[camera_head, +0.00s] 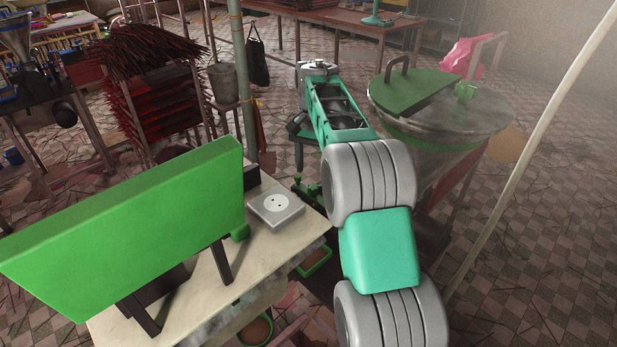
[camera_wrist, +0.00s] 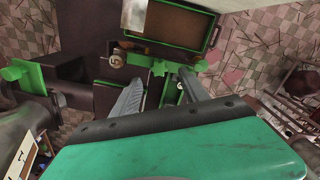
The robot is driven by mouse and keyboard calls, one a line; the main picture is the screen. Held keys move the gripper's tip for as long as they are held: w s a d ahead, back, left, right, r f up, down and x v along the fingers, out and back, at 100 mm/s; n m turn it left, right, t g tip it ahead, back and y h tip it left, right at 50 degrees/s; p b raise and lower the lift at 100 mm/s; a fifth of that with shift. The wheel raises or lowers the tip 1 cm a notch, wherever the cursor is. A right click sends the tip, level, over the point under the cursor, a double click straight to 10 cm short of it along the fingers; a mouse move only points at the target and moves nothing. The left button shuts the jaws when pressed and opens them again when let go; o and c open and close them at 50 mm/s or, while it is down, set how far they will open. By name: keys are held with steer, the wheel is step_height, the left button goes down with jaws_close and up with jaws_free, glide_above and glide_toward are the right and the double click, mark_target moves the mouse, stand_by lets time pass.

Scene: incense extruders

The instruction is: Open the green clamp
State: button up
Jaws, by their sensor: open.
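In the wrist view, a green clamp piece (camera_wrist: 159,67), a bar with a star-like knob, lies just beyond and between my fingertips. The fingers of my gripper (camera_wrist: 160,84) are spread apart with nothing between them, and the teal gripper body fills the bottom of that view. I cannot tell whether a fingertip touches the green piece. In the head view, green parts (camera_head: 309,190) show low beside the table edge, below my arm's end. A second green fitting (camera_wrist: 27,75) sits at the left of the wrist view.
A dark tray with a green rim (camera_wrist: 178,22) lies beyond the clamp. A lidded round drum (camera_head: 440,115) stands to the right.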

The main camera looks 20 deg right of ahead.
mark_target(313, 187)
step_height(313, 187, down, 6)
steer(key=shift+d+f, duration=0.1)
steer(key=shift+c, duration=0.5)
steer(key=shift+s, duration=0.1)
jaws_close()
stand_by(0.9)
